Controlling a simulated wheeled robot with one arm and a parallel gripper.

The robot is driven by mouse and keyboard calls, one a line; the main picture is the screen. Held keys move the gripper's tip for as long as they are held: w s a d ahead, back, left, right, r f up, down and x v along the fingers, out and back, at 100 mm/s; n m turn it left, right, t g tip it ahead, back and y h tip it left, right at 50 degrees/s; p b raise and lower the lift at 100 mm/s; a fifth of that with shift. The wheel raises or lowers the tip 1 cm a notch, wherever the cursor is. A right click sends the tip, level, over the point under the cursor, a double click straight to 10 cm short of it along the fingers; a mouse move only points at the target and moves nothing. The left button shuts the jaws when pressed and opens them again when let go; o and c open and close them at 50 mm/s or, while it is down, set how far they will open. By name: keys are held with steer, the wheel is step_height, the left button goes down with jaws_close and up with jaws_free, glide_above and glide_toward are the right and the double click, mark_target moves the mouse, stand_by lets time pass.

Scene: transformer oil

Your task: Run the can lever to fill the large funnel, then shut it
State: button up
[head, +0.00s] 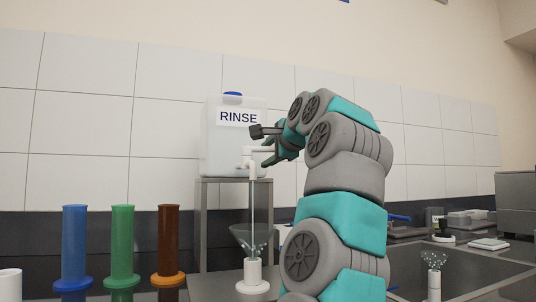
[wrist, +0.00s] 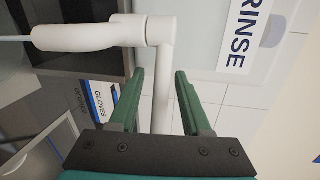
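The white can marked RINSE (head: 222,150) stands on a grey metal stand (head: 203,222). Its white tap (head: 252,170) points down, and a thin pale stream runs from it toward the clear large funnel (head: 246,236) on a white holder (head: 253,277). The funnel's fill level is too small to tell. In the wrist view, the tap body (wrist: 90,33) and the white lever (wrist: 163,95) show, with the stream leaving the spout at the left. My gripper (head: 266,156) is open at the lever. In the wrist view, its green fingers (wrist: 160,75) stand either side of the lever with gaps.
Blue (head: 75,245), green (head: 122,245) and brown (head: 168,245) cylinders stand at the left. A smaller clear funnel (head: 434,258) on a white holder is by the sink at the right. My arm hides part of the counter. Glove boxes (wrist: 103,95) show in the wrist view.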

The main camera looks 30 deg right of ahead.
steer(key=b+v, duration=0.1)
steer(key=v, duration=0.7)
stand_by(0.7)
